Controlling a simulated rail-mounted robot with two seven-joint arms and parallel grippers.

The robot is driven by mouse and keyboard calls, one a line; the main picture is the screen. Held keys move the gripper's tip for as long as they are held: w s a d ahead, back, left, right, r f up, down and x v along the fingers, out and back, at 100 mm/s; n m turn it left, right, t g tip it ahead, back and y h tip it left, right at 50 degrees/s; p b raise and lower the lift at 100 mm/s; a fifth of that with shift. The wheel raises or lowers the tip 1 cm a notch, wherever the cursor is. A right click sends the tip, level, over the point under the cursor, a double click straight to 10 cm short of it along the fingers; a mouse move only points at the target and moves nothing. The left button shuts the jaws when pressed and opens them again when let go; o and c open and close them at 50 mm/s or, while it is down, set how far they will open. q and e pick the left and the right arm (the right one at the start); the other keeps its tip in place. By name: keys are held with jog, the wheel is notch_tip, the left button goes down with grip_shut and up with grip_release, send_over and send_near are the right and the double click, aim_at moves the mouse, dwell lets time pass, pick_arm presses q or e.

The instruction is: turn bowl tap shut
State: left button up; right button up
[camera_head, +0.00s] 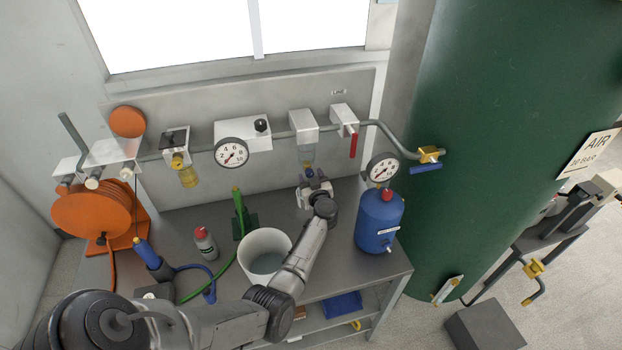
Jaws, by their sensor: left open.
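The air line has a grey filter housing (303,126) with a small bluish bowl (307,154) hanging under it. A small yellow tap (309,172) shows at the bottom of this bowl. My left gripper (312,186) is open, just below and very near the tap. I cannot tell whether its fingers touch the tap or stand around it. The tap's setting is too small to read. A second bowl (186,175), yellow, hangs further left on the line. My right gripper is not in view.
A white bucket (264,252) stands beside my left arm. A blue tank (379,222) stands right of the gripper. A green hose nozzle (241,215), a red-capped can (205,243) and an orange hose reel (94,212) are at the left. A red-handled valve (350,130) sits right of the filter.

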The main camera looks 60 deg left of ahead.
pick_arm(q)
jog(key=shift+w+a, duration=0.1)
jog(key=shift+a, duration=0.1)
jog(key=shift+c, duration=0.3)
jog(key=c, duration=0.9)
jog(key=n, duration=0.3)
jog(key=shift+p, duration=0.4)
jog(key=shift+n, duration=1.2)
